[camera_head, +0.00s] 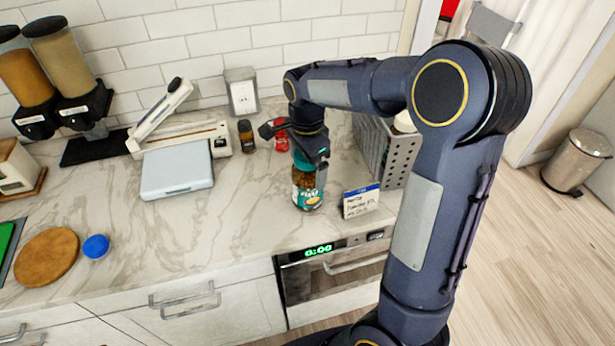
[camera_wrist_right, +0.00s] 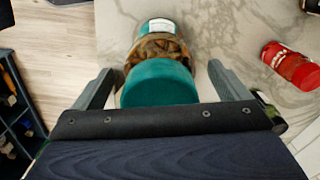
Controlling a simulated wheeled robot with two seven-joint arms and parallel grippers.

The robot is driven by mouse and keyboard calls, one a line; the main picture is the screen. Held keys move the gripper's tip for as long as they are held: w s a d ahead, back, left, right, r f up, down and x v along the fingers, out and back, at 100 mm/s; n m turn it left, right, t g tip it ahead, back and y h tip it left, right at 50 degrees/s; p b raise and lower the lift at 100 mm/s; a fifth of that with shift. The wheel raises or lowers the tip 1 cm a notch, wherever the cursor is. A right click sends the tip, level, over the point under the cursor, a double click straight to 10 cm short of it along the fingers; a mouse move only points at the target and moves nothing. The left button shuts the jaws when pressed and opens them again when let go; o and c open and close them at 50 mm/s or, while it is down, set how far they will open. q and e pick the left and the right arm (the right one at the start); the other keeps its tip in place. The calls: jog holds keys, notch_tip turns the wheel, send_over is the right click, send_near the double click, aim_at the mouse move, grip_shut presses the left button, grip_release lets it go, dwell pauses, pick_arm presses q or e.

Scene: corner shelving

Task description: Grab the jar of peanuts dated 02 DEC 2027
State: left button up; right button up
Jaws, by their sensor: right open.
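A jar of peanuts (camera_head: 307,190) with a teal lid, brown contents and a teal-and-white label stands upright near the counter's front edge. My right gripper (camera_head: 309,152) is directly above it, at the lid. In the right wrist view, the jar's teal lid (camera_wrist_right: 158,84) lies between the two spread fingers of my open right gripper (camera_wrist_right: 163,75); whether either touches the jar I cannot tell. No date is readable on the jar. A card with a blue top edge (camera_head: 361,201) stands right of the jar; its handwriting is too small to read surely. My left gripper is not in view.
A red jar (camera_head: 281,136) and a dark jar (camera_head: 246,137) stand behind. A grey perforated holder (camera_head: 390,150) is at the right. A pale blue-grey box (camera_head: 177,171) lies left, and the marble counter between it and the peanuts is clear.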

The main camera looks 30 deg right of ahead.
jog(key=shift+r, duration=0.1)
jog(key=c, duration=1.9)
